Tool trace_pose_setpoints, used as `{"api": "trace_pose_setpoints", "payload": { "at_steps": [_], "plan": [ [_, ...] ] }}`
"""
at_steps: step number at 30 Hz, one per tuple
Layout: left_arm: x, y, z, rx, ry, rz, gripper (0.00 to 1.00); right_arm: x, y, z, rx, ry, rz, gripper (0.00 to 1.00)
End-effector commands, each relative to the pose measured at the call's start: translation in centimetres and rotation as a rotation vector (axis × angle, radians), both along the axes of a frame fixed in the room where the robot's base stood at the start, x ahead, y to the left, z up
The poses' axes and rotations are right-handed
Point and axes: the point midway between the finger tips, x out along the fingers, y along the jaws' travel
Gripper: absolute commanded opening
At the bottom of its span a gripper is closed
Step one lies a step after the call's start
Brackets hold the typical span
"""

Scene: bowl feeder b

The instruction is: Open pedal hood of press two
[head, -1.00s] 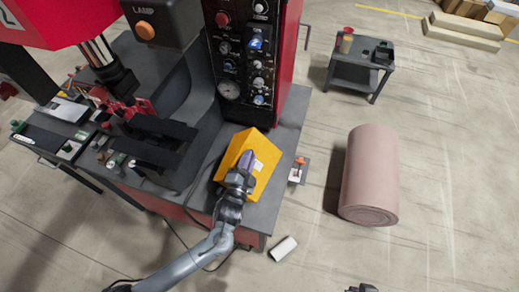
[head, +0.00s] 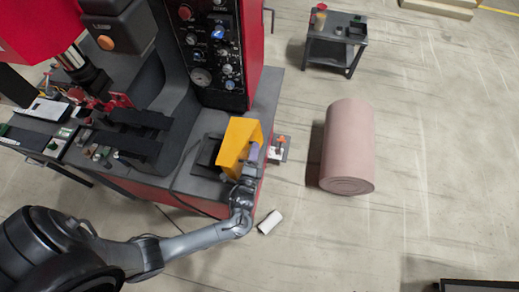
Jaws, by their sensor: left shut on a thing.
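The yellow pedal hood (head: 237,138) stands on the grey base of the red press (head: 281,92), tipped up toward the right. A dark recess or pedal area (head: 206,157) shows uncovered on its left. My left gripper (head: 251,158) is at the hood's right side, shut on its edge; the fingertips partly hide that edge. The arm reaches in from the lower left. My right gripper is not in view.
The press control panel (head: 215,50) rises behind the hood. A small tool plate (head: 279,149) sits right of the base. A white roll (head: 270,222) lies on the floor. A large pink roll (head: 348,145) and a grey cart (head: 335,42) stand farther right, with open floor around them.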

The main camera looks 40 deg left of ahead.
Motion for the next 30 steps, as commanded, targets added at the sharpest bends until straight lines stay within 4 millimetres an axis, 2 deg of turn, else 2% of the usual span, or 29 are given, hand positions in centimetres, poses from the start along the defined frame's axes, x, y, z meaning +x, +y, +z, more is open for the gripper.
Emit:
{"api": "trace_pose_setpoints", "payload": {
  "at_steps": [13, 14, 18, 26, 30],
  "plan": [
    [0.0, 0.1, 0.0, 0.008, 0.0, 0.005, 0.0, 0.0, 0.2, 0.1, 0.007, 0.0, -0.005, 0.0],
    [0.0, 0.1, 0.0, 0.008, 0.001, 0.005, 0.2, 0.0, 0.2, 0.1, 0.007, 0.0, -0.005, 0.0],
    [0.0, 0.1, 0.0, 0.009, 0.002, 0.005, 0.38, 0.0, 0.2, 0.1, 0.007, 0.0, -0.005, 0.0],
    [-0.2, 0.1, -0.1, 0.008, 0.003, 0.005, 0.38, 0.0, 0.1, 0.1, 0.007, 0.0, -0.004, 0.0],
    [-1.0, -0.3, -0.2, 0.008, 0.004, 0.005, 0.38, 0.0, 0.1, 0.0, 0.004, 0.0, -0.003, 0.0]
  ]
}}
